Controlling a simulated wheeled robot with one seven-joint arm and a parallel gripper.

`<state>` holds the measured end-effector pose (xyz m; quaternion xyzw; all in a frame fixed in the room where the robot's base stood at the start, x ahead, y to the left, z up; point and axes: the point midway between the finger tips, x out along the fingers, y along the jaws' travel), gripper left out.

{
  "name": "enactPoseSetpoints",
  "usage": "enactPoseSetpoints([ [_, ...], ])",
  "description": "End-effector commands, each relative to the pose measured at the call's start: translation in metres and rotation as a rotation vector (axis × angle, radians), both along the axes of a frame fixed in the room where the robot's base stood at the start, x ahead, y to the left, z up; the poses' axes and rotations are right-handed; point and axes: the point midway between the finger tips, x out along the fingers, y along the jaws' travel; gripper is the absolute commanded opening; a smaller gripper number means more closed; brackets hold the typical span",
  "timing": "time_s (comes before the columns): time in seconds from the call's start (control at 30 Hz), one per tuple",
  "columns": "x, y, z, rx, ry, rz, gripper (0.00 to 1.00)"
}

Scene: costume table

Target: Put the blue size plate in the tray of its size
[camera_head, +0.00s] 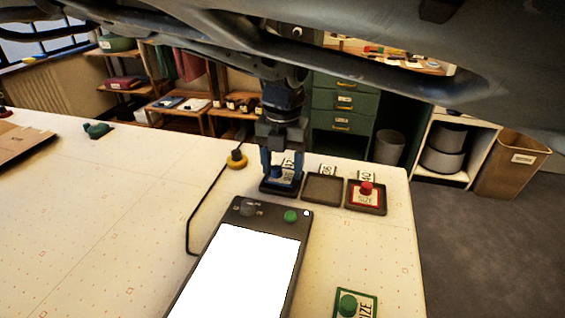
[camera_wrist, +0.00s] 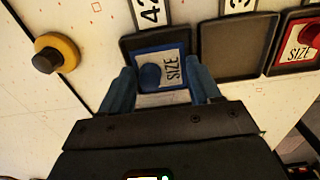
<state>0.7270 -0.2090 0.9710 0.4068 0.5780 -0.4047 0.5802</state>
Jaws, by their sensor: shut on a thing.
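The blue size plate (camera_wrist: 174,84), with a white "SIZE" face and a blue knob, is between the fingers of my gripper (camera_wrist: 160,90), which is shut on it. In the head view my gripper (camera_head: 281,182) is over the leftmost dark tray (camera_head: 266,190). In the wrist view the plate appears within or just above that tray (camera_wrist: 128,46); I cannot tell whether it touches the tray floor. The label behind this tray (camera_wrist: 150,11) reads 42. The plate's own number is not readable. The middle tray (camera_head: 323,189) is empty. The right tray (camera_head: 366,208) holds a red plate (camera_head: 366,194).
A green size plate (camera_head: 356,304) lies at the table's front right. A dark device with a white panel (camera_head: 245,270) stands in front of the trays. A yellow and black knob (camera_head: 237,159) is left of them, beside a black line. Open table lies further left.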

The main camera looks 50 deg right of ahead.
Motion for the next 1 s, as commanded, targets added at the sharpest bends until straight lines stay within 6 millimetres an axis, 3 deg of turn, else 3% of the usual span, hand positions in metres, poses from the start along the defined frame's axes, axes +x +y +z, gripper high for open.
enactPoseSetpoints([
  [0.7, -0.001, 0.0, -0.014, 0.001, 0.001, 0.0, 0.29],
  [0.73, -0.001, 0.0, -0.014, 0.001, 0.001, 0.0, 0.65],
  [1.0, -0.003, 0.0, -0.017, 0.001, 0.007, -0.001, 0.88],
])
